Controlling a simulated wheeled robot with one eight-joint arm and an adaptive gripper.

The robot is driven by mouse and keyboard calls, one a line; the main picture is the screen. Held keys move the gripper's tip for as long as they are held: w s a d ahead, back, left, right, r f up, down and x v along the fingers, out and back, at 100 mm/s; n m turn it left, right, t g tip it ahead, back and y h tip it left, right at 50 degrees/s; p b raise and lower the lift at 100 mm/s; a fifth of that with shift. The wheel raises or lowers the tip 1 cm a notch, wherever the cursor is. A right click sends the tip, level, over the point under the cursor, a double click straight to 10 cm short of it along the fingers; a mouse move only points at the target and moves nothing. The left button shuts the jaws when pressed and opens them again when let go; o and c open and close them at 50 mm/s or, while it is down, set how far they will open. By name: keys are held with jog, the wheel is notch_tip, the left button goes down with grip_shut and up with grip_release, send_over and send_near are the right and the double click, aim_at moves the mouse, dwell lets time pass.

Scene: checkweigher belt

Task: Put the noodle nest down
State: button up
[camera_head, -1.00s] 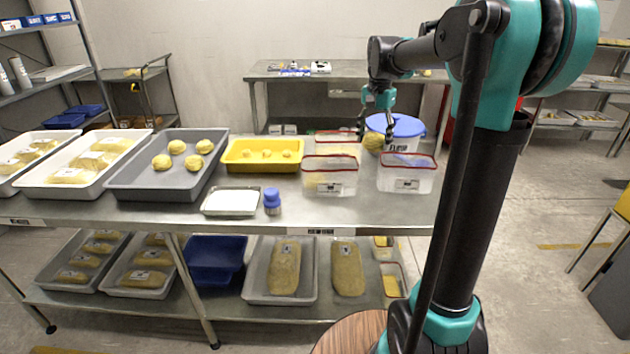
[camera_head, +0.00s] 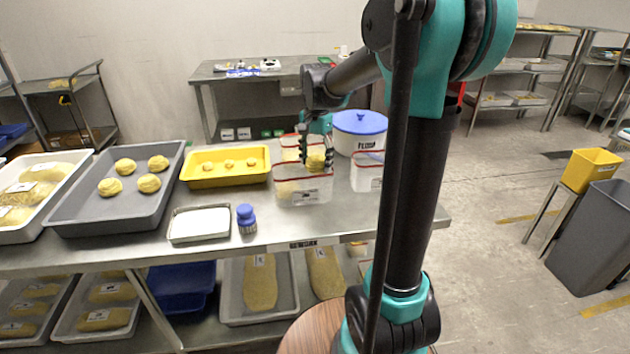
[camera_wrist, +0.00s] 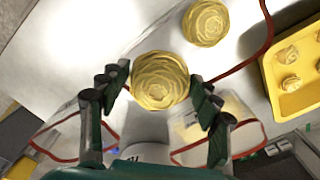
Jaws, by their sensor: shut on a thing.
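My gripper (camera_head: 316,151) is shut on a round yellow noodle nest (camera_head: 316,161). In the wrist view the nest (camera_wrist: 160,80) sits between the two fingers. In the head view the nest appears over the front clear red-rimmed container (camera_head: 302,187); its exact height there is hard to tell. Another nest (camera_wrist: 205,22) lies inside a red-rimmed container in the wrist view, apart from the held one. A second clear red-rimmed container (camera_head: 288,147) stands behind, partly hidden by my gripper. A third (camera_head: 366,176) stands to the right, partly hidden by my arm.
A white tub with a blue lid (camera_head: 359,122) stands behind the containers. A yellow tray (camera_head: 227,181) with small nests and a grey tray (camera_head: 70,215) with several nests lie to the left. A white-filled metal tray (camera_head: 199,224) and a blue-capped jar (camera_head: 246,219) stand in front.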

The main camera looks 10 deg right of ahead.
aim_at(316, 158)
jog(key=shift+f, duration=3.6)
jog(key=shift+f, duration=0.4)
jog(key=shift+f, duration=0.2)
jog(key=o, duration=1)
jog(key=shift+c, duration=0.2)
notch_tip(316, 158, up, 13)
jog(key=shift+r, duration=0.15)
